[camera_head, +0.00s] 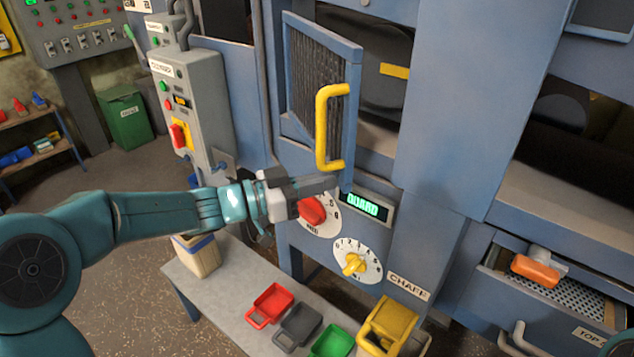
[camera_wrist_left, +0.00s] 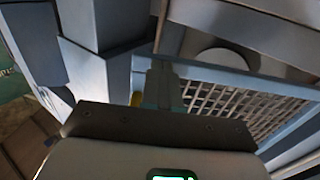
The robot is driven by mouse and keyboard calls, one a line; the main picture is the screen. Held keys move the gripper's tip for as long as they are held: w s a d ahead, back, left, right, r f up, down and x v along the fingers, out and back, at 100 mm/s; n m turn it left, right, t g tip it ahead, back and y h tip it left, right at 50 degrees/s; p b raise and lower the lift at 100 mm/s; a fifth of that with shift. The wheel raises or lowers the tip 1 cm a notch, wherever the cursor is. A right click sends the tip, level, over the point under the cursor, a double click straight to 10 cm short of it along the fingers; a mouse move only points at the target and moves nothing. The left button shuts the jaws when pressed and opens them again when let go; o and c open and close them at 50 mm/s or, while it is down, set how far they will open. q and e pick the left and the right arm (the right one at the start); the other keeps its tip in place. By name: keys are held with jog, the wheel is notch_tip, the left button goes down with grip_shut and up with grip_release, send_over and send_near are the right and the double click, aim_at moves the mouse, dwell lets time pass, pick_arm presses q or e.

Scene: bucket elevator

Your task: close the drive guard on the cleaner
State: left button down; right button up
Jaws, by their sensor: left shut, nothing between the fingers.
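The drive guard (camera_head: 309,84) is a blue-framed mesh door with a yellow handle (camera_head: 323,125). It stands swung open at the front of the blue machine, and the opening (camera_head: 378,75) beside it shows a dark round part and a yellow bar. My left gripper (camera_head: 334,183) is shut and empty, just below the handle and the guard's lower edge. Whether it touches the guard cannot be told. In the left wrist view the shut fingers (camera_wrist_left: 162,84) point toward the guard's mesh (camera_wrist_left: 236,105), which lies to their right. My right gripper is not in view.
Below my gripper are a red knob (camera_head: 313,210), a lit display reading GUARD (camera_head: 363,205) and a yellow-pointer dial (camera_head: 356,263). A grey control box (camera_head: 188,110) stands left of the guard. A bench (camera_head: 228,289) with coloured scoops stands below.

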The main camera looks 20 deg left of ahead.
pick_arm(q)
jog(key=w+d+n+t+y+b, duration=0.1)
jog(key=w+d, duration=0.2)
jog(key=w+d+n+t+y+b, duration=0.1)
jog(key=w+d+y+b, duration=0.1)
jog(key=w+d, duration=0.2)
jog(key=w+d+n+t+y+b, duration=0.1)
jog(key=w+d+b, duration=0.1)
jog(key=w+d, duration=0.1)
jog(key=shift+w+d+r+n+t+y, duration=0.15)
jog(key=shift+w+n+t+y, duration=0.2)
jog(key=shift+w, duration=0.4)
jog(key=shift+w+d+r+p, duration=0.2)
jog(key=shift+w+p, duration=0.1)
jog(key=shift+w, duration=0.2)
jog(key=shift+r, duration=0.1)
